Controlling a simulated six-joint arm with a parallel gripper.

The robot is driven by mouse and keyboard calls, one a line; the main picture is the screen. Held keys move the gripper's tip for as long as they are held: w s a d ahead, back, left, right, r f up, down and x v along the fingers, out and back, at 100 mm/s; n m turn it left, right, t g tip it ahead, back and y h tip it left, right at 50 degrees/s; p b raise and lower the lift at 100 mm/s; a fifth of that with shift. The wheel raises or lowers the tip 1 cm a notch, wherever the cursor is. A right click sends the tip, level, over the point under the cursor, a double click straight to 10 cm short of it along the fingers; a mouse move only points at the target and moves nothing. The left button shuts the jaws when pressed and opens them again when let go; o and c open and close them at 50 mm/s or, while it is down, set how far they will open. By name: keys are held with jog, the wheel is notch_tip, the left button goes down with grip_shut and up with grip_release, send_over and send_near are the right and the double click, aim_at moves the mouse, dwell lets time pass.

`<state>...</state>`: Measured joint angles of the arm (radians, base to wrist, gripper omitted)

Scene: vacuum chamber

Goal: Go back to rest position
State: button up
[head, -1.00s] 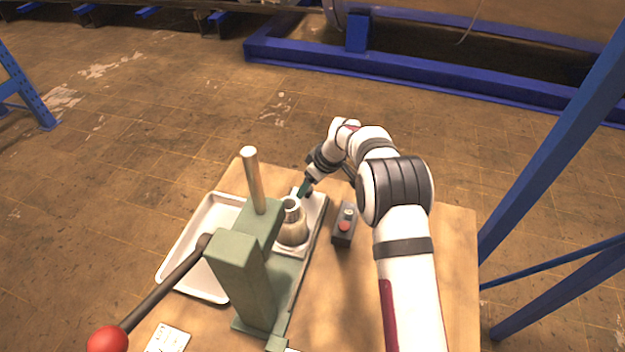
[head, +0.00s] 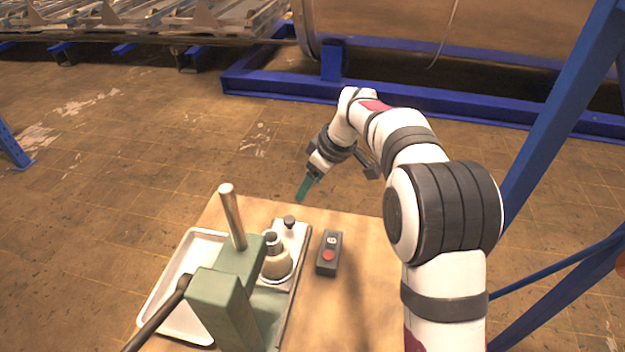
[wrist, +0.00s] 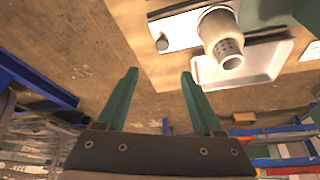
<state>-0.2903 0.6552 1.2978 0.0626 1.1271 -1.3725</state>
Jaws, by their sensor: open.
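My gripper (head: 306,188) is in the air above the far edge of the wooden table (head: 362,262), pointing down and to the left in the head view. In the wrist view its two green fingers (wrist: 158,84) stand wide apart with nothing between them. The green lever press (head: 222,300) stands at the table's left part, apart from my gripper. A pale round part with a metal collar (head: 276,262) sits on the press's light base plate; it also shows in the wrist view (wrist: 222,40).
A white tray (head: 160,296) lies left of the press. A dark control box (head: 329,253) with a red button stands right of it. A small dark knob (head: 290,222) is on the plate's far end. Blue frame posts (head: 560,110) rise at right. The table's right part is clear.

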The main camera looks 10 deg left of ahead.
jog(key=s+d+r+m+h, duration=0.1)
jog(key=s+d+r+m, duration=0.5)
jog(key=s+d+m, duration=0.5)
jog(key=s+d+f+m, duration=0.1)
jog(key=s+d+m, duration=0.1)
jog(key=s, duration=0.6)
jog(key=s+d+f+m+g+h, duration=0.1)
jog(key=s+d+m, duration=0.1)
jog(key=s, duration=0.7)
jog(key=s+d+f+m+g, duration=0.1)
jog(key=s+d+m, duration=0.2)
jog(key=s, duration=0.5)
jog(key=shift+s+f+m, duration=0.15)
jog(key=shift+f+m, duration=0.2)
jog(key=shift+m, duration=0.25)
jog(key=shift+d, duration=0.1)
